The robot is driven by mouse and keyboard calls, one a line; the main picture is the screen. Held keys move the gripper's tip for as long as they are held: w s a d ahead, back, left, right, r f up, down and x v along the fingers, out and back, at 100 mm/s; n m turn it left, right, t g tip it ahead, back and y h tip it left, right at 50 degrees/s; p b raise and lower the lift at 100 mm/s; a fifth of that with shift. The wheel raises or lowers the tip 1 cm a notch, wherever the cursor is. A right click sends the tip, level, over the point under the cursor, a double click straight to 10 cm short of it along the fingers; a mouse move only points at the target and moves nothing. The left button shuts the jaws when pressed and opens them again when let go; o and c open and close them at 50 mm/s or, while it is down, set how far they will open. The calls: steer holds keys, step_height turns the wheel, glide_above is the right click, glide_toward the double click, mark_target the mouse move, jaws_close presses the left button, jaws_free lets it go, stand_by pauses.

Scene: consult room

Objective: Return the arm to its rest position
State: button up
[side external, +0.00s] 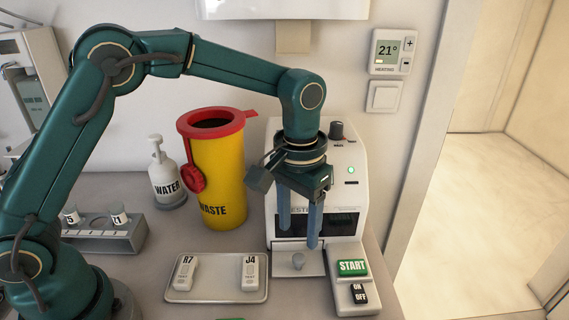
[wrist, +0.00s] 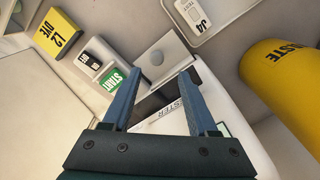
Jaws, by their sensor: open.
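My green arm reaches over the counter from the left. My gripper (side external: 300,238) points down in front of the white tester machine (side external: 348,160), with its two blue fingers apart and nothing between them. In the wrist view my gripper (wrist: 158,78) is also open and empty, over the machine's front. The machine's dark window (side external: 340,224) is partly hidden behind the fingers. A green light glows on the machine.
A flat tray (side external: 217,296) holds test cassettes R7 (side external: 185,272) and J4 (side external: 250,272). A yellow waste bin (side external: 222,170), a WATER bottle (side external: 165,180) and a vial rack (side external: 108,240) stand left of the machine. A yellow L2 DYE item (wrist: 58,34) shows in the wrist view.

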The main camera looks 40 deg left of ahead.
steer(key=s+a+r+t, duration=0.3)
steer(key=s+a+r, duration=0.3)
steer(key=s+r, duration=0.15)
steer(key=s+a+t, duration=0.2)
steer(key=s+a, duration=0.1)
steer(key=s, duration=0.5)
steer(key=shift+a, duration=0.15)
stand_by(0.5)
